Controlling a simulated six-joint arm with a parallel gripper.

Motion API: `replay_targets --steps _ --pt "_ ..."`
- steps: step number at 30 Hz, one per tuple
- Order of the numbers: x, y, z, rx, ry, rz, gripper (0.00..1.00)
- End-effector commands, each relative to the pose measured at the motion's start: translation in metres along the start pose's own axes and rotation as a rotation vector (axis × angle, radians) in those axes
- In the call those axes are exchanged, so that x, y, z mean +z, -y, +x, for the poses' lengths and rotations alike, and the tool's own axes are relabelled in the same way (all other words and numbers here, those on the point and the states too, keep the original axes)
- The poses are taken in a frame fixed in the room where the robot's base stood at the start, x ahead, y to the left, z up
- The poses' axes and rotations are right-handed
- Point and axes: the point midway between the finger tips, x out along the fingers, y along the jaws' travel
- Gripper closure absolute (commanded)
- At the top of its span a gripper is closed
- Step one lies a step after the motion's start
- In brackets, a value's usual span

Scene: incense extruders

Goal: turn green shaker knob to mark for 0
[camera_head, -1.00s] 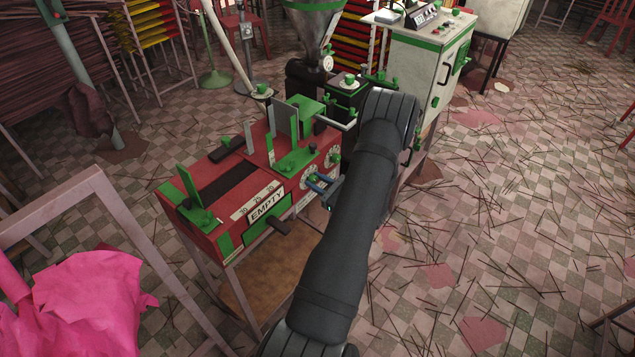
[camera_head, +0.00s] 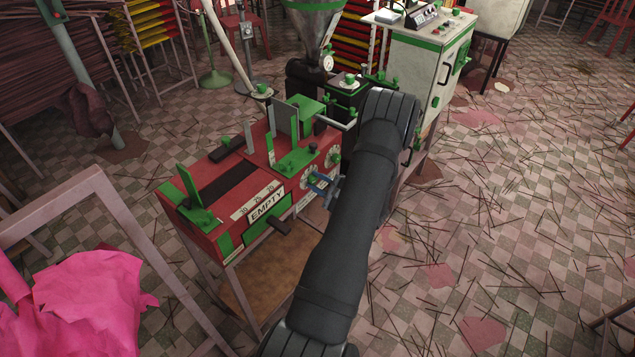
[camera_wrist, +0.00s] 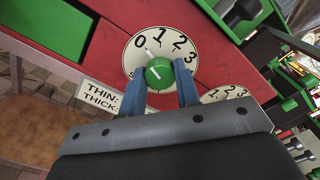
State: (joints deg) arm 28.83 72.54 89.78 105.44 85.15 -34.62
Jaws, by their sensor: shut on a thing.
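In the wrist view a round green knob (camera_wrist: 158,74) sits at the middle of a white dial (camera_wrist: 160,46) with black numbers, 0 at the upper left, then 1, 2 and 3 clockwise. A pale line on the knob points up and left, toward the side of 0 and 1; its exact mark is hard to tell. My gripper (camera_wrist: 159,70) has its two blue fingers on either side of the knob, shut on it. The lower dial is partly hidden. In the head view my gripper (camera_head: 318,183) is at the nearer dial on the red machine's front.
A second numbered dial (camera_wrist: 224,93) lies to the right, partly hidden by my gripper. A THIN/THICK label (camera_wrist: 100,97) is at the left. The red machine (camera_head: 233,213) has an EMPTY sign (camera_head: 266,205) and a dark handle (camera_head: 276,225) left of my gripper.

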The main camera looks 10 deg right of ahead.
Motion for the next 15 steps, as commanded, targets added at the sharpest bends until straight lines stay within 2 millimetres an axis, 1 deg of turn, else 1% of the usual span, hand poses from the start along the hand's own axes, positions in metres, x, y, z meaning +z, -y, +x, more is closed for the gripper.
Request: replay_targets --steps 6,15 --pt "-0.0003 -0.0003 -0.0007 0.0 -0.001 -0.036 0.93" --pt "-0.0004 -0.0003 -0.0007 0.0 -0.001 -0.041 0.93"
